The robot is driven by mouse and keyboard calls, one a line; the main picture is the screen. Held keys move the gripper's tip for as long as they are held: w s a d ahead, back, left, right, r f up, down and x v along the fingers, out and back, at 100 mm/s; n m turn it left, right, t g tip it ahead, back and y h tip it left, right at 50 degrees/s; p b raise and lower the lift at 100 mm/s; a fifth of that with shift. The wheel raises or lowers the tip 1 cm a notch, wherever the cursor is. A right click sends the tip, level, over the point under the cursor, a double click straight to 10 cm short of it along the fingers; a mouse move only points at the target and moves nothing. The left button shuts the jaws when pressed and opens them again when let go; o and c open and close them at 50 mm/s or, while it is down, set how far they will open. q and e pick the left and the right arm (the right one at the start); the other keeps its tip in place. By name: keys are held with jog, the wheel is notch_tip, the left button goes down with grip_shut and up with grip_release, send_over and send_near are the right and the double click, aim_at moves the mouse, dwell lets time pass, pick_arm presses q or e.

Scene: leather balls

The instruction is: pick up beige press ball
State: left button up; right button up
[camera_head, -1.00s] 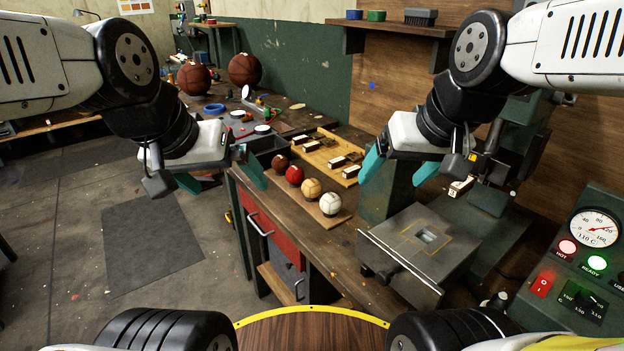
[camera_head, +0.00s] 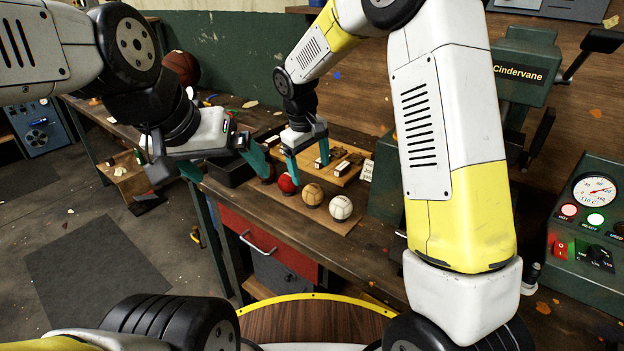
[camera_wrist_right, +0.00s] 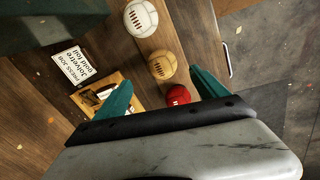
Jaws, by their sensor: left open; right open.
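The beige ball (camera_head: 312,194) rests on a wooden board (camera_head: 325,216) between the red ball (camera_head: 288,184) and the white ball (camera_head: 341,207). My right gripper (camera_head: 307,167) is open, fingers pointing down, above and behind the row; one finger overlaps the red ball in the head view. In the right wrist view the beige ball (camera_wrist_right: 162,65) lies beyond the open fingers (camera_wrist_right: 162,88), with the red ball (camera_wrist_right: 178,95) nearer and between them. No ball is gripped. My left gripper (camera_head: 224,170) is open and empty, left of the row. The brown ball is mostly hidden behind its finger.
A yellowish tray (camera_head: 345,178) with small blocks stands behind the balls. A dark bin (camera_head: 230,172) is at the left. The green press (camera_head: 520,75) and gauge box (camera_head: 590,215) stand at the right.

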aim_at(312, 186)
jog(key=shift+w+a+f, duration=0.25)
jog(key=shift+a+f, duration=0.05)
jog(key=shift+f, duration=0.25)
jog(key=shift+w+a+f, duration=0.2)
jog(key=shift+a+f, duration=0.05)
jog(key=shift+f, duration=0.25)
jog(key=f, duration=0.2)
jog(key=d+f, duration=0.1)
jog(key=f, duration=0.4)
jog(key=shift+w+d+f, duration=0.1)
jog(key=shift+w+d, duration=0.1)
jog(key=shift+d, duration=0.15)
jog(key=c, duration=1.5)
